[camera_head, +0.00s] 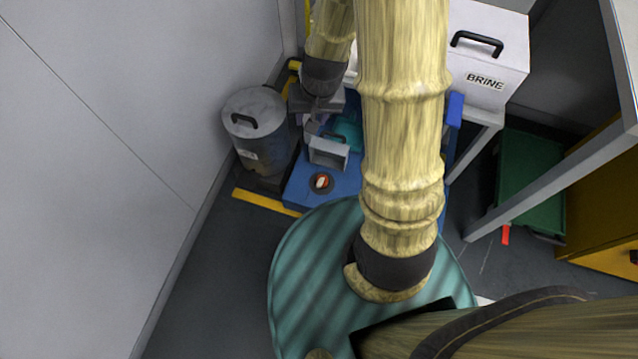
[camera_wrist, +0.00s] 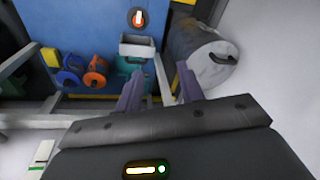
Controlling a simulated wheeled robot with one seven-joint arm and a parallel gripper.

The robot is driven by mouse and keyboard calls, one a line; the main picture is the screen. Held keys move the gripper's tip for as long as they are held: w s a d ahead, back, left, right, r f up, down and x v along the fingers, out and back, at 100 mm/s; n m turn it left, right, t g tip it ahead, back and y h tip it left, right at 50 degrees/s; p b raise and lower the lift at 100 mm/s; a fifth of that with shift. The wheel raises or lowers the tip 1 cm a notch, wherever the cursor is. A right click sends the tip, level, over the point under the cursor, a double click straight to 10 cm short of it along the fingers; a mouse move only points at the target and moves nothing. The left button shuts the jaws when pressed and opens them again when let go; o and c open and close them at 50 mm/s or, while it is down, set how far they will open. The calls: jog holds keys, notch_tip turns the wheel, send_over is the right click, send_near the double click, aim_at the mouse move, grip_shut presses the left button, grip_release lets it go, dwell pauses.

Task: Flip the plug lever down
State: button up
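A small round dark fitting with a red-and-white piece, which looks like the plug lever (camera_head: 321,182), is on the blue surface (camera_head: 350,180). In the wrist view this plug lever (camera_wrist: 138,18) shows at the top, white and orange-red on the blue panel (camera_wrist: 100,20). It is too small to tell its exact position. My gripper (camera_head: 318,112) is beyond it in the head view. In the wrist view my gripper (camera_wrist: 160,88) has two purple-grey fingers spread apart with nothing between them. The fingers are apart from the lever.
A grey open box (camera_wrist: 137,46) and a teal part (camera_wrist: 134,66) lie between fingers and lever. Orange (camera_wrist: 95,70) and blue (camera_wrist: 70,74) round parts are at left. A lidded grey bin (camera_head: 258,125) stands close by. A BRINE tank (camera_head: 487,60) is at right.

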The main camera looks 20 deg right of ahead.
notch_tip(320, 180, down, 11)
jog(key=w+m+b, duration=0.2)
jog(key=w, duration=0.1)
jog(key=m+g+h, duration=0.1)
jog(key=m+g, duration=0.1)
jog(key=m, duration=0.1)
send_over(319, 184)
notch_tip(319, 184, down, 12)
jog(key=shift+s+b, duration=0.1)
jog(key=shift+b, duration=0.3)
notch_tip(319, 184, down, 18)
jog(key=b, duration=1)
jog(key=shift+r+b, duration=0.25)
jog(key=shift+b, duration=0.05)
grip_shut()
